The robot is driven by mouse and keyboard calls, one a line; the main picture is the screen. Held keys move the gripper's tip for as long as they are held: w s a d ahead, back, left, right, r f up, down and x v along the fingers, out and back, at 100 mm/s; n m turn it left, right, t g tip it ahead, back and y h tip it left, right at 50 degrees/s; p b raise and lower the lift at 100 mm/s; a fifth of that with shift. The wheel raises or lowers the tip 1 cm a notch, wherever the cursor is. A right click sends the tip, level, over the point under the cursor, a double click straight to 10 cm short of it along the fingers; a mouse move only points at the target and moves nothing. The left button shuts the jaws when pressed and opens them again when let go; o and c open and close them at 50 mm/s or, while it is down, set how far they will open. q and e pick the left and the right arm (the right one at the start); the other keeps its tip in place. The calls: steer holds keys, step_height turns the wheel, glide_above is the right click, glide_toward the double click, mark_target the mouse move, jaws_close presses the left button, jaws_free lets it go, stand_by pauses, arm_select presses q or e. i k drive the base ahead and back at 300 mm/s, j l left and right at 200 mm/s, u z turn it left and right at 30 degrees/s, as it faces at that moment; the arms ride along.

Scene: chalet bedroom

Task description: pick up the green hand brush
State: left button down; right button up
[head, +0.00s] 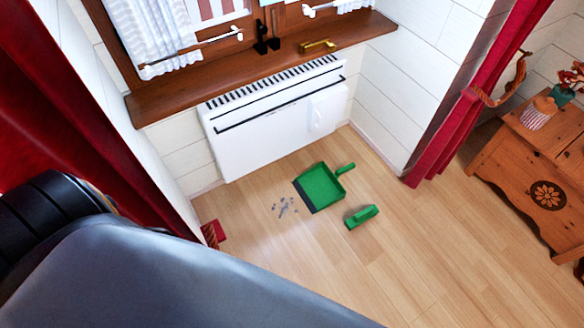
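The green hand brush (362,217) lies on the wooden floor below the radiator, with darker bristles along its lower left side. A green dustpan (320,187) with a dark front lip lies just behind it to the left. The two are apart, with a small gap between them. Neither of my grippers shows in the head view. A large grey and black part of my own arm fills the lower left. Nothing of mine touches the brush.
Grey debris (285,207) lies left of the dustpan. A white radiator (275,115) stands under the wooden windowsill (265,62). Red curtains (487,95) hang at both sides. A carved wooden chest (535,185) stands at right. Floor around the brush's front is clear.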

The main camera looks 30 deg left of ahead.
mark_target(352, 224)
steer(key=i+u, duration=0.1)
steer(key=u, duration=0.35)
steer(key=l+u, duration=0.1)
steer(key=u, duration=0.35)
steer(key=i+l+u, duration=0.15)
steer(key=u, duration=0.3)
steer(key=l+u, duration=0.1)
steer(key=u, duration=0.35)
steer(key=l+u, duration=0.15)
steer(key=u, duration=0.25)
steer(key=i+l, duration=0.15)
steer(key=l, duration=0.15)
steer(key=l+z, duration=0.1)
steer(key=z, duration=0.65)
steer(key=i+l+z, duration=0.1)
steer(key=z, duration=0.7)
steer(key=i+l, duration=0.05)
